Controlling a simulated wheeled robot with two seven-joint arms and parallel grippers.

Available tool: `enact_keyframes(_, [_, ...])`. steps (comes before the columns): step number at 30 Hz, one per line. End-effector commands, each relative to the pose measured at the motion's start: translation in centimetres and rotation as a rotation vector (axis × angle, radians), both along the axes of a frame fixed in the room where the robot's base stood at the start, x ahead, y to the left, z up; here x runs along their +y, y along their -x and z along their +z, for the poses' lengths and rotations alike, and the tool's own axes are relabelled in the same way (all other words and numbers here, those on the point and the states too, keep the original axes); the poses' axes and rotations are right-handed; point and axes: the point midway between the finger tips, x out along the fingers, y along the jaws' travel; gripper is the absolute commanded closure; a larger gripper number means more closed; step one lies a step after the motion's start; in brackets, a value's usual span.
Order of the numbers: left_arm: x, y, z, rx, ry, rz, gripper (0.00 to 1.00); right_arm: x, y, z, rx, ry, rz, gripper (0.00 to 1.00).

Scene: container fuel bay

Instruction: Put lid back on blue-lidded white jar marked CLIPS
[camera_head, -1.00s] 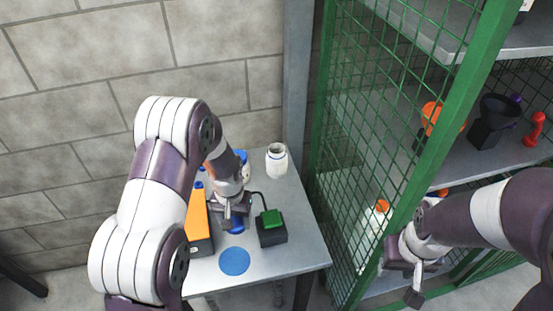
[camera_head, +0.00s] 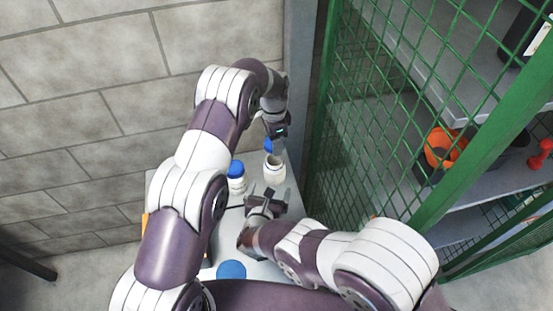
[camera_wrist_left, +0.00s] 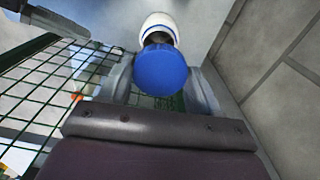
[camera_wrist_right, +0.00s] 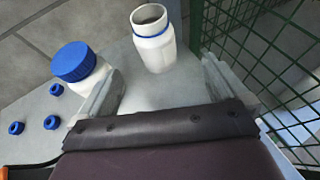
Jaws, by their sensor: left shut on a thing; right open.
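An open white jar (camera_head: 273,170) with a blue ring around its neck stands upright at the back right of the table; no CLIPS mark is readable. It also shows in the left wrist view (camera_wrist_left: 160,24) and the right wrist view (camera_wrist_right: 155,40). My left gripper (camera_head: 272,143) is shut on a blue lid (camera_head: 268,147), also in the left wrist view (camera_wrist_left: 163,69). The lid is held above the jar, apart from it in the head view. My right gripper (camera_head: 270,190) is open and empty, in front of the jar, its fingers pointing towards it.
A second white jar with its blue lid on (camera_head: 236,177) stands left of the open jar. A blue disc (camera_head: 231,270) lies near the table's front. Several small blue rings (camera_wrist_right: 51,122) lie on the table. A green mesh cage (camera_head: 375,120) stands close on the right.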

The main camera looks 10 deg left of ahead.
Motion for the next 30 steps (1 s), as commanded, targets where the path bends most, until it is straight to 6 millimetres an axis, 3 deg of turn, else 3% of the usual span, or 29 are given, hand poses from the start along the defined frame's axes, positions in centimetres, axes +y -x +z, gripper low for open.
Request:
enact_keyframes(14, [-0.1, -0.1, 0.1, 0.000, 0.000, -0.013, 0.65, 0.6, -0.4, -0.2, -0.017, 0.011, 0.032, 0.00])
enact_keyframes(30, [-0.1, -0.1, 0.1, 0.000, 0.000, -0.012, 0.65, 0.4, -8.3, -3.8, -0.012, 0.011, 0.030, 0.00])
